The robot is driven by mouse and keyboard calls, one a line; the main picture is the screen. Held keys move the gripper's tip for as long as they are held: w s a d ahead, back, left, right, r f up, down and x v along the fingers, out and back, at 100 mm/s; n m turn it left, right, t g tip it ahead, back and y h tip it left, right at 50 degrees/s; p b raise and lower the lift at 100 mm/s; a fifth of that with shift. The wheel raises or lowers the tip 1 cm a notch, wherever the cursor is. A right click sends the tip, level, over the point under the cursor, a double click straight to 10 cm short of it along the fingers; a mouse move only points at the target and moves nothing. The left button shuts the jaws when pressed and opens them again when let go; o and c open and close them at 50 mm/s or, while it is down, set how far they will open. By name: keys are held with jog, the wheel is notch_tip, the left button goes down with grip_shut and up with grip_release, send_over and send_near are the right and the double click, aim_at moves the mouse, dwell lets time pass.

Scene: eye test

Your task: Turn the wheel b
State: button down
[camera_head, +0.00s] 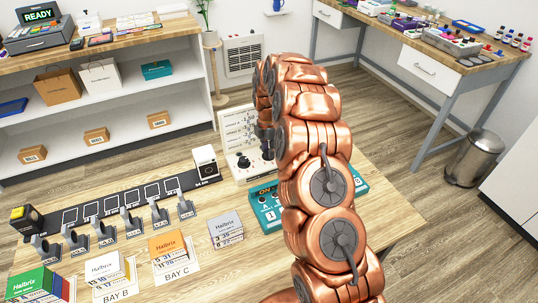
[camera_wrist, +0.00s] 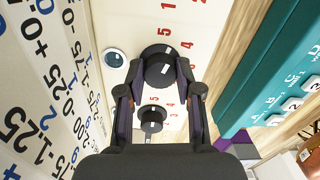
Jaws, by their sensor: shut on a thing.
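A white panel with printed number rows stands on the table in the head view (camera_head: 238,130). Two black knobs with white pointer marks and red numbers around them show in the wrist view: a larger dial (camera_wrist: 160,60) and a smaller dial (camera_wrist: 152,113). No letter b is legible on either. My gripper (camera_wrist: 160,75) has its fingertips on both sides of the larger dial and is shut on it. The smaller dial shows between the fingers, nearer the palm. In the head view my gripper (camera_head: 266,138) is at the panel's right side, largely hidden by my arm.
A teal box with buttons (camera_head: 268,213) stands close on the right; it also shows in the wrist view (camera_wrist: 262,75).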

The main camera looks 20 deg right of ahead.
jog(key=m+b, duration=0.1)
jog(key=m, duration=0.1)
jog(key=m+b, duration=0.1)
jog(key=b, duration=0.1)
jog(key=shift+f+m+b, duration=0.2)
jog(key=shift+m+b, duration=0.1)
jog(key=shift+m, duration=0.1)
jog(key=m+b, duration=0.3)
jog(key=m, duration=0.1)
jog(key=shift+m, duration=0.3)
jog(key=m+b, duration=0.2)
jog(key=m, duration=0.1)
jog(key=shift+s+m, duration=0.1)
jog(key=shift+m, duration=0.2)
jog(key=m+b, duration=0.2)
jog(key=m, duration=0.2)
jog(key=shift+r+m, duration=0.15)
jog(key=shift+m, duration=0.15)
jog(key=m+b, duration=0.2)
jog(key=m, duration=0.2)
jog(key=m+b, duration=0.1)
jog(key=m, duration=0.7)
jog(key=shift+a+m+b, duration=0.1)
jog(key=shift+m+b, duration=0.2)
jog(key=shift+b, duration=0.1)
jog(key=shift+r+m, duration=0.1)
jog(key=shift+m, duration=1.8)
